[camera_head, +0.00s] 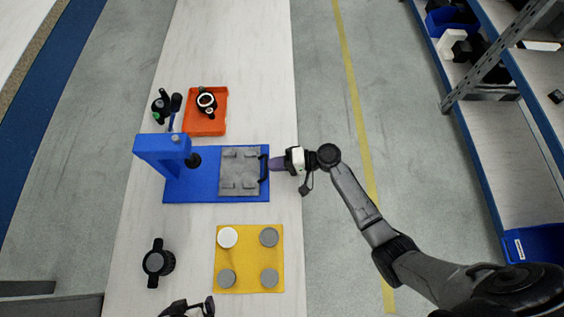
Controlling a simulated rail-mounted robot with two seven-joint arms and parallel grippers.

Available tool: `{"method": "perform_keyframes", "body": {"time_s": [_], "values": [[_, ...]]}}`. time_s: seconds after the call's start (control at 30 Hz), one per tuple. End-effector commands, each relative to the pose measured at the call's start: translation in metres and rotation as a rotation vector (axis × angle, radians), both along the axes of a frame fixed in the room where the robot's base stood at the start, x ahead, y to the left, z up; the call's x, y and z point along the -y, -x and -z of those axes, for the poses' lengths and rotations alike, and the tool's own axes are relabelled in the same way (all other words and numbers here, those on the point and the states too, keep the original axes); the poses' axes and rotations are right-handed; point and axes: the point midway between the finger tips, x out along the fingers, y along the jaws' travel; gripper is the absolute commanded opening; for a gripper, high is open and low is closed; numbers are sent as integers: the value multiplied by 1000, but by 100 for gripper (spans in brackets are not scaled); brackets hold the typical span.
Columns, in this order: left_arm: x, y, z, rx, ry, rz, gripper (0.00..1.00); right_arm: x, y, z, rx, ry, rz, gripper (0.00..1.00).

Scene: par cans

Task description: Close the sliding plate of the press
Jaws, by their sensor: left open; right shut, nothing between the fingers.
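The blue press (165,152) stands on the long pale table, with its upright at the left of its flat base. The grey sliding plate (238,168) lies on the right part of the base, to the right of the dark press head (193,160). A dark handle (263,168) stands at the plate's right edge. My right gripper (273,163) is shut and empty, its fingertips at the right side of the handle; I cannot tell whether they touch it. My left gripper (197,306) is open at the bottom edge, partly cut off by the frame.
A yellow mat (248,260) with several round discs lies in front of the press. A black round device (158,262) stands left of it. An orange tray (220,122) holding a black item sits behind the press. Shelving (500,130) is at the right, across the floor.

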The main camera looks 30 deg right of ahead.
Motion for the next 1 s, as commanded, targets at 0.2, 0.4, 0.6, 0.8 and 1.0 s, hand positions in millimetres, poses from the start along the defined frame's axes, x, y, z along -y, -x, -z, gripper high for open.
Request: {"method": "perform_keyframes", "body": {"time_s": [0.2, 0.4, 0.6, 0.8, 1.0], "values": [[0, 0, 0, 0, -1, 1, 98, -1, -1, 0, 0, 0, 0, 0], [0, 0, 1, -1, 0, 0, 98, -4, -2, 0, 0, -1, -1, 0], [2, 0, 8, -1, 7, -4, 98, -48, -22, 2, 1, -3, -2, 0], [4, 0, 19, -1, 13, -8, 98, -97, -45, 2, 0, -2, -2, 0], [3, 0, 23, 0, 9, -6, 98, -120, -56, 1, 0, 0, 0, 0]]}}
